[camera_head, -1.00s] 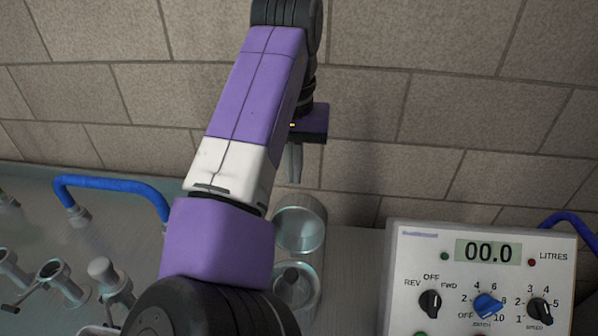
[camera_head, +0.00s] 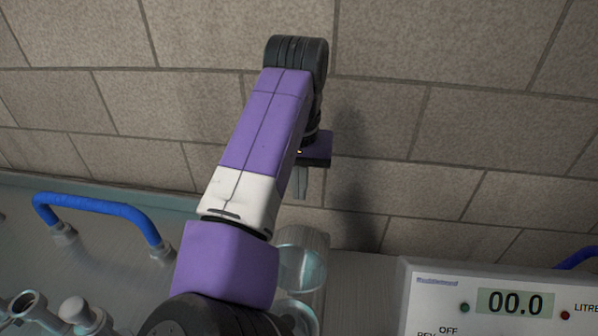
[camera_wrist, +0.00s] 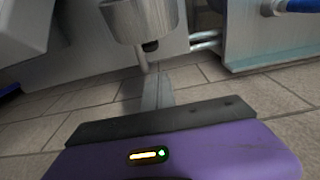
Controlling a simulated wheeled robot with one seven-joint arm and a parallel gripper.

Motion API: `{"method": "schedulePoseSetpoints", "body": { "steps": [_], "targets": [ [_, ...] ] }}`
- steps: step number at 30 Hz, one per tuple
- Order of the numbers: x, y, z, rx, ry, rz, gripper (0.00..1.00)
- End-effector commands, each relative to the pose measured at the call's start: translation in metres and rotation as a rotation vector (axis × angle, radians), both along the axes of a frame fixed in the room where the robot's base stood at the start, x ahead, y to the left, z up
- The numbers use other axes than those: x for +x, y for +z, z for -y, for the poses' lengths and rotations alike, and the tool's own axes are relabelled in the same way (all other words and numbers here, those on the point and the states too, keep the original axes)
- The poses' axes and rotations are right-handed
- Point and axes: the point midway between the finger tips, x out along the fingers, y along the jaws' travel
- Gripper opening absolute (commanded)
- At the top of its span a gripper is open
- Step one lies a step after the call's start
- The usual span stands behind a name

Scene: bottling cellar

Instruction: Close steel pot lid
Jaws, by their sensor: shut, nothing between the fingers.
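The steel pot (camera_head: 298,316) stands on the bench, partly hidden behind my arm and cut by the bottom edge in the head view. A round shiny steel piece (camera_head: 302,262), which looks like its raised lid, shows just behind it. My gripper (camera_head: 300,197) points down above and behind this piece, apart from it in the picture; its fingers are together and empty. In the wrist view my gripper (camera_wrist: 152,75) reaches towards a steel cylinder (camera_wrist: 140,18) with a small dark knob under it. I cannot tell whether the fingertips touch it.
A grey control box (camera_head: 470,290) reading 00.0 stands at the right. A blue-handled steel fitting (camera_head: 105,208) and metal valves (camera_head: 80,312) are at the left. A stone block wall (camera_head: 430,110) rises close behind my gripper.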

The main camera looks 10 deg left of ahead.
Motion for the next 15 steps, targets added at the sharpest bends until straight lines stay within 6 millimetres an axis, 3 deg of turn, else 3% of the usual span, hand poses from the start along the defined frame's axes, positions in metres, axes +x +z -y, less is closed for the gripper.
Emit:
{"method": "schedulePoseSetpoints", "body": {
  "steps": [6,15],
  "targets": [
    [0.003,-0.043,0.000,-0.001,0.001,-0.003,0.00],
    [-0.028,-0.033,-0.002,0.001,0.000,0.001,0.00]
  ]
}}
